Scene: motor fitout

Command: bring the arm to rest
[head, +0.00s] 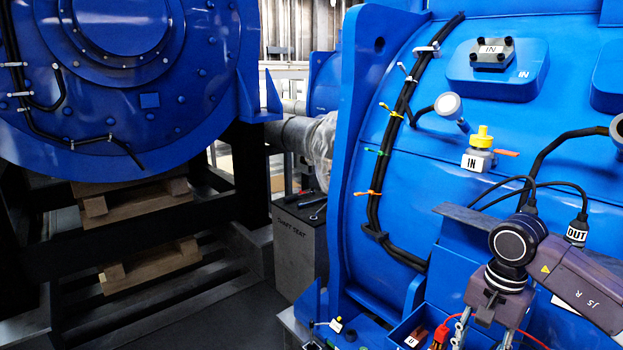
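My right arm (580,285), a dark purple-grey link marked "JS R", comes in from the right edge in the head view. It bends at a round black wrist joint in front of the blue motor housing (400,140). My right gripper (488,328) hangs down from the wrist at the bottom right. Its finger parts are apart near the bottom edge, but the tips are cut off or lost among red leads. I cannot tell whether it holds anything. My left arm and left gripper are not in view.
A blue tray (408,330) with small parts lies left of my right gripper. Black cables and the "OUT" connector (577,232) are close above the wrist. A yellow-capped valve (480,150) tagged "IN" sticks out of the housing.

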